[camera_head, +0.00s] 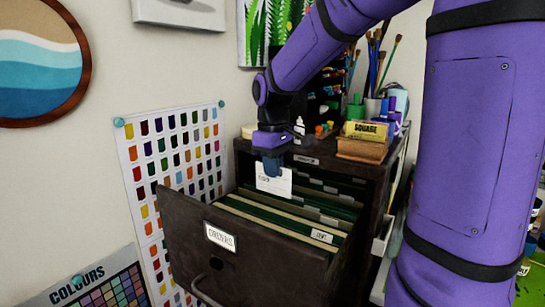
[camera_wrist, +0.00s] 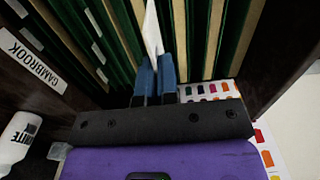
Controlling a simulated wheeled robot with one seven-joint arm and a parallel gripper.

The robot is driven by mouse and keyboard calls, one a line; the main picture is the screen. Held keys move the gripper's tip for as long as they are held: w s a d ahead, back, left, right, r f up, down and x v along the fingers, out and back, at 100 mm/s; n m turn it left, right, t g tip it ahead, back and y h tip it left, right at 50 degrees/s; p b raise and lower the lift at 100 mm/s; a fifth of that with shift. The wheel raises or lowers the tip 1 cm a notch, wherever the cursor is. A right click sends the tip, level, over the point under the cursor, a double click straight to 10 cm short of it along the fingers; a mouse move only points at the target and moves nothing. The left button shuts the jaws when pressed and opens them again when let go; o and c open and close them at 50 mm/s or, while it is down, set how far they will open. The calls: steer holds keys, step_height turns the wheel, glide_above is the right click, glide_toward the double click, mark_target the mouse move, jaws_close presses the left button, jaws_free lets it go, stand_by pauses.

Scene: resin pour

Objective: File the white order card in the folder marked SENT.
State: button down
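The white order card (camera_head: 274,182) hangs upright from my gripper (camera_head: 272,167), over the green hanging folders in the open drawer. In the wrist view the card (camera_wrist: 152,32) shows nearly edge-on between the two blue fingers of my gripper (camera_wrist: 157,74), which are shut on it. The folder tab marked SENT (camera_head: 322,236) is at the front right of the drawer, nearer the front panel than the card. Whether the card's lower edge is below the folder tops I cannot tell.
The dark drawer front (camera_head: 255,263) is labelled ORDERS. The cabinet (camera_head: 330,165) behind carries a box marked SQUARE (camera_head: 365,131), a wooden block (camera_head: 361,149) and a small white bottle (camera_head: 299,129). A colour chart (camera_head: 172,165) hangs on the wall to the left.

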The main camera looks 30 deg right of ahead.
steer(key=shift+f, duration=4.8)
steer(key=c, duration=1.8)
jaws_free()
steer(key=o, duration=1)
steer(key=shift+r, duration=0.1)
steer(key=shift+r, duration=3.9)
